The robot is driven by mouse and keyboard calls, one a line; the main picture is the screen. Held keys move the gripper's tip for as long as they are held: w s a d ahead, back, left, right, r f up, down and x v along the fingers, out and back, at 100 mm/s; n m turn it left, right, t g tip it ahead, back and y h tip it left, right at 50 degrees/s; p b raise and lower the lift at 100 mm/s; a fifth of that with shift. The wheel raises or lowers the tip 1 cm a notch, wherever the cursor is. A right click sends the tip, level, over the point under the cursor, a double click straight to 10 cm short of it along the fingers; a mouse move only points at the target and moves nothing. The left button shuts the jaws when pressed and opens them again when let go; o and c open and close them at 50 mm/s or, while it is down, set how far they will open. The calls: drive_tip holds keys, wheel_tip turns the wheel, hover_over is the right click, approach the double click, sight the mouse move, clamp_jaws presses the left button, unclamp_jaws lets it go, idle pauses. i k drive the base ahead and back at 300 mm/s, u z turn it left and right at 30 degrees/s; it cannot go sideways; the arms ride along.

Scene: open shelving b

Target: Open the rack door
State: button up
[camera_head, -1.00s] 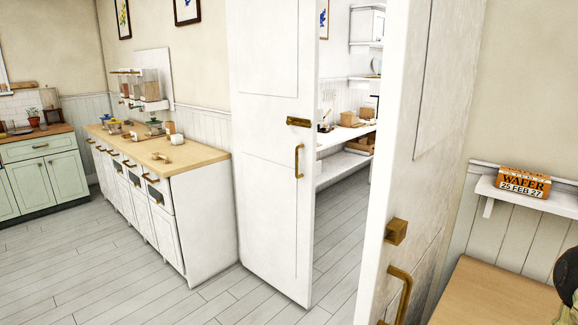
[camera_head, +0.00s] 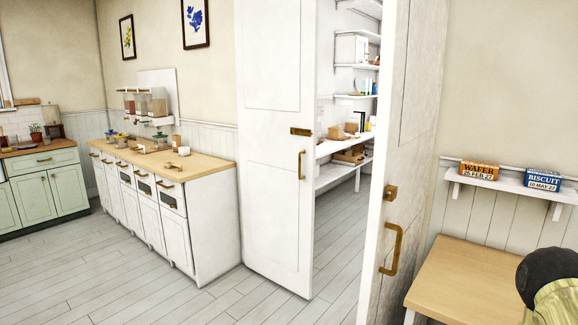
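Two tall white door leaves stand in the middle of the view with a gap between them. The left door leaf (camera_head: 275,130) has a brass latch plate (camera_head: 300,132) and a brass handle (camera_head: 301,165). The right door leaf (camera_head: 412,120) stands nearer, seen at a slant, with a brass block (camera_head: 390,192) and a brass pull handle (camera_head: 391,250). White shelves (camera_head: 350,97) with jars and boxes show through the gap. My gripper is not in view, so its state is hidden.
A white counter (camera_head: 215,168) with a wooden top runs along the left wall. A wooden table (camera_head: 465,285) stands at right, below a shelf (camera_head: 510,182) with a wafer box (camera_head: 479,170) and a biscuit box (camera_head: 542,180). Grey plank floor (camera_head: 200,300) is open in front.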

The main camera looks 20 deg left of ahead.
sight(276, 42)
drive_tip(key=u, duration=0.75)
drive_tip(key=i, duration=0.75)
drive_tip(key=u, duration=1.4)
drive_tip(key=i, duration=1.35)
drive_tip(key=z, duration=0.3)
drive_tip(key=i, duration=1.4)
drive_tip(key=z, duration=0.8)
